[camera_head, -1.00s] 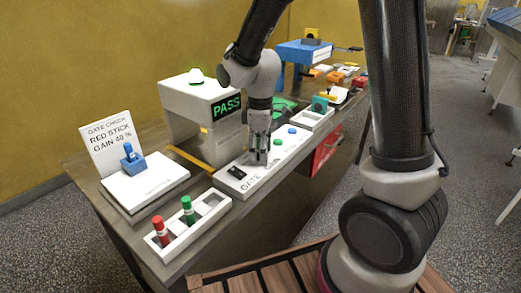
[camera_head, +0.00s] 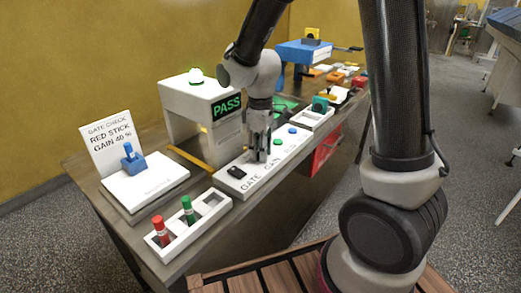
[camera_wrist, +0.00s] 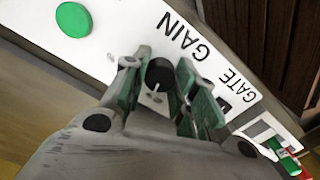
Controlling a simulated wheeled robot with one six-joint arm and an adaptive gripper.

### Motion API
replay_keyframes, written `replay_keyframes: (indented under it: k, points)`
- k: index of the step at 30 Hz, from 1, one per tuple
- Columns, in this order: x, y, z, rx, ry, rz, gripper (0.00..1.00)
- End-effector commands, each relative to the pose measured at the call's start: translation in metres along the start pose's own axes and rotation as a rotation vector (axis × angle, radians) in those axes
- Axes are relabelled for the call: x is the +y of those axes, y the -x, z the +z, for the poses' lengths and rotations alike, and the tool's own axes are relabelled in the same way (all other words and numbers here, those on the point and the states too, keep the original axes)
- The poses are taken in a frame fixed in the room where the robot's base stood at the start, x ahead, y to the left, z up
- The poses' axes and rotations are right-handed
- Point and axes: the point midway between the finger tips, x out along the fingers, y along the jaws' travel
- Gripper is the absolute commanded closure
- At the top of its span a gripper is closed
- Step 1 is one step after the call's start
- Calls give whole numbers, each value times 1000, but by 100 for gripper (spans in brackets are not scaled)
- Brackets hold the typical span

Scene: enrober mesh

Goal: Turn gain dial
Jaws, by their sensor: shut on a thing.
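The gain dial is a round black knob (camera_wrist: 158,74) on a white panel, beside the printed word GAIN in the wrist view. My gripper (camera_wrist: 160,84) has a green-padded finger on each side of it and is shut on it. In the head view my gripper (camera_head: 260,155) points straight down onto the white panel (camera_head: 282,160) and hides the dial. A card (camera_head: 108,141) reads GATE CHECK, RED STICK, GAIN 40 %. The dial's exact setting cannot be read.
A white arch (camera_head: 190,105) with a lit PASS display stands behind the panel. The panel carries a black switch (camera_head: 237,172), a green button (camera_head: 278,141) and a blue button (camera_head: 292,130). A white tray (camera_head: 184,240) holds red and green sticks.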

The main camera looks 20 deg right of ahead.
Motion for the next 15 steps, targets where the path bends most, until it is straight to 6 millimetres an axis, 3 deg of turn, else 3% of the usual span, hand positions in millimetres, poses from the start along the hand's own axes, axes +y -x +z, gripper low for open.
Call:
replay_keyframes:
  k: [15]
  points:
    - [0,0,0,1,-392,1,96]
